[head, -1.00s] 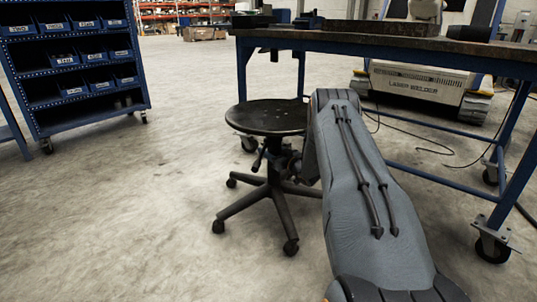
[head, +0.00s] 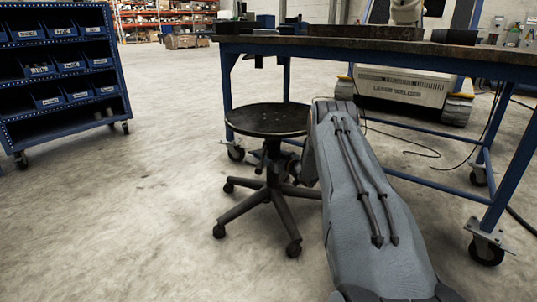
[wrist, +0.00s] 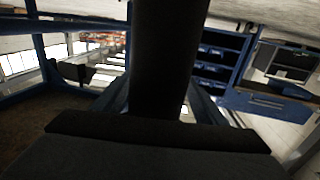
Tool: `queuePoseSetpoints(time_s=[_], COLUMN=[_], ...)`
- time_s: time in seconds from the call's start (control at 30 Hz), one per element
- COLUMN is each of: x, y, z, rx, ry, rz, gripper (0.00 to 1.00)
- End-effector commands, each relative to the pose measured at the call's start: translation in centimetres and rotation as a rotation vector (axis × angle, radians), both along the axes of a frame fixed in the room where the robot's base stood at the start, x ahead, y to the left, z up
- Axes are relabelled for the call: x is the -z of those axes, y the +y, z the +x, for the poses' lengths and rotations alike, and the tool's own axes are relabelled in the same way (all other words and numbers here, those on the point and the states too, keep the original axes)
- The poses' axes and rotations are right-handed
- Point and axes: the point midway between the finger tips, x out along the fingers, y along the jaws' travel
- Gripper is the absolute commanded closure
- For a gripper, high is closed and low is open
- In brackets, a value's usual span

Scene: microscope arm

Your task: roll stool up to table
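The black round stool (head: 268,120) stands upright on its wheeled five-star base, in front of the table's left end. Its seat is lower than the worktop. The blue-framed table (head: 370,48) has a dark top, and open space shows under it between its legs. My gripper (head: 284,163) is at the stool's column under the seat, mostly hidden behind my arm. In the wrist view a thick black post, seemingly the column (wrist: 162,60), stands between my fingers (wrist: 160,100). The exact finger contact is too dark to see, but the stool moves with my arm.
Table legs end in casters, one at the front right (head: 487,248). A laser welder (head: 400,86) stands behind the table, with cables on the floor. A blue bin rack (head: 65,88) stands at the left. Open concrete floor lies between rack and stool.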

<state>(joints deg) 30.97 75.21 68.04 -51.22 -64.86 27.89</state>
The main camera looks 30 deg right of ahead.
Motion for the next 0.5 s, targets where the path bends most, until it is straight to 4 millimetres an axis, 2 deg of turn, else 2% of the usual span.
queuePoseSetpoints(time_s=[0.33, 0.5], x=[-0.1, -0.2], y=[-0.6, -1.1], z=[-0.4, -2.3], rx=[0.005, 0.007], ry=[0.0, 0.001], rz=[-0.001, 0.001], gripper=[0.34, 0.34])
